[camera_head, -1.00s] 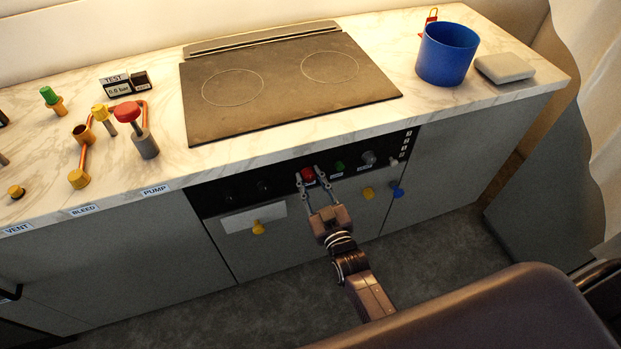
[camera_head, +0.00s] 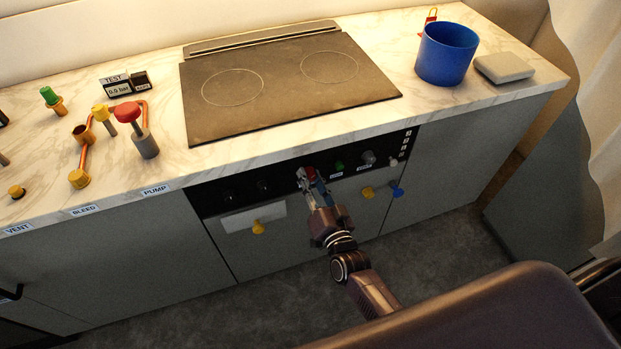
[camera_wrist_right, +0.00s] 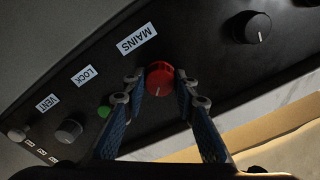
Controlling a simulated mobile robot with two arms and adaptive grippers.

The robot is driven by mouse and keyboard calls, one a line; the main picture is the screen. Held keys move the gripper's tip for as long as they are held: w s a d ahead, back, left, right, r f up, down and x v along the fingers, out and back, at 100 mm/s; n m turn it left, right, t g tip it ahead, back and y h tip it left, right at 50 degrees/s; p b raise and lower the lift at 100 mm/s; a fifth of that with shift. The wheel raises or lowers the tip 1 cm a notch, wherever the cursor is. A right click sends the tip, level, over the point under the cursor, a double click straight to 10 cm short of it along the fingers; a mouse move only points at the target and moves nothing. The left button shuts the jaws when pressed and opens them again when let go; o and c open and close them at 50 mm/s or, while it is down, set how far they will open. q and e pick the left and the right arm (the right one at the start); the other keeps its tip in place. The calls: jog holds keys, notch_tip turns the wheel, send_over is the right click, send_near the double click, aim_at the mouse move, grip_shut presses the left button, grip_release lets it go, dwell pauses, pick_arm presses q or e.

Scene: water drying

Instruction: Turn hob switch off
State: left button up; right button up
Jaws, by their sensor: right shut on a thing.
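A red knob (camera_head: 309,173) sits on the black control panel (camera_head: 212,193) under the hob (camera_head: 285,85). In the right wrist view the red knob (camera_wrist_right: 160,80) has the label MAINS (camera_wrist_right: 136,39) beside it. My right gripper (camera_head: 307,179) is shut on the red knob, with one finger on each side; its fingertips (camera_wrist_right: 160,92) also show in the right wrist view. The fingers partly hide the knob in the head view. Black knobs (camera_head: 264,187) are to its left; one (camera_wrist_right: 251,28) shows large in the right wrist view. My left gripper is not in view.
A green button (camera_head: 339,167) and a grey knob (camera_head: 368,158) are right of the red knob. Yellow knobs (camera_head: 258,228) and a blue knob (camera_head: 397,192) stick out below the panel. The worktop edge overhangs just above. A blue pot (camera_head: 446,55) stands on the worktop.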

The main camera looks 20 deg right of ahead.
jog(key=m, duration=0.4)
jog(key=shift+f+m+b, duration=0.1)
jog(key=shift+m+b, duration=0.2)
jog(key=shift+b, duration=0.1)
jog(key=shift+m+b, duration=0.5)
jog(key=shift+m, duration=1.4)
jog(key=o, duration=1.2)
jog(key=shift+c, duration=0.2)
jog(key=shift+s, duration=0.2)
jog(key=s, duration=1.1)
jog(key=shift+s+d, duration=0.25)
jog(key=shift+s, duration=0.1)
